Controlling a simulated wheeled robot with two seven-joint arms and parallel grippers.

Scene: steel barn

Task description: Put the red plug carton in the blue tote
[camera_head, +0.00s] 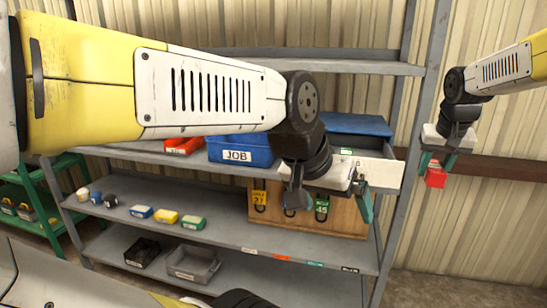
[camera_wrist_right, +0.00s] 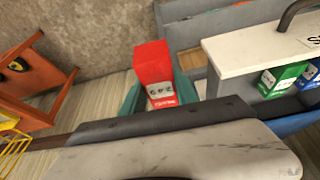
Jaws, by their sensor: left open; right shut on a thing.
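The red plug carton (camera_head: 435,179) is held in my right gripper (camera_head: 437,163), up in the air to the right of the shelf rack. In the right wrist view the carton (camera_wrist_right: 154,68) stands between the teal fingers, with a pale printed label facing the camera. A blue tote (camera_head: 239,151) marked JOB sits on the rack's middle shelf, partly hidden behind my left arm. My left gripper (camera_head: 363,193) is open and empty, in front of the white drawer to the right of the tote.
A white open drawer (camera_head: 381,170) juts from the rack; the wrist view shows green (camera_wrist_right: 285,78) and blue cartons beside its pale front. A red bin (camera_head: 184,146) is left of the tote. Small cartons (camera_head: 166,217) and dark crates (camera_head: 194,264) occupy lower shelves. A rack post (camera_head: 414,130) stands between my grippers.

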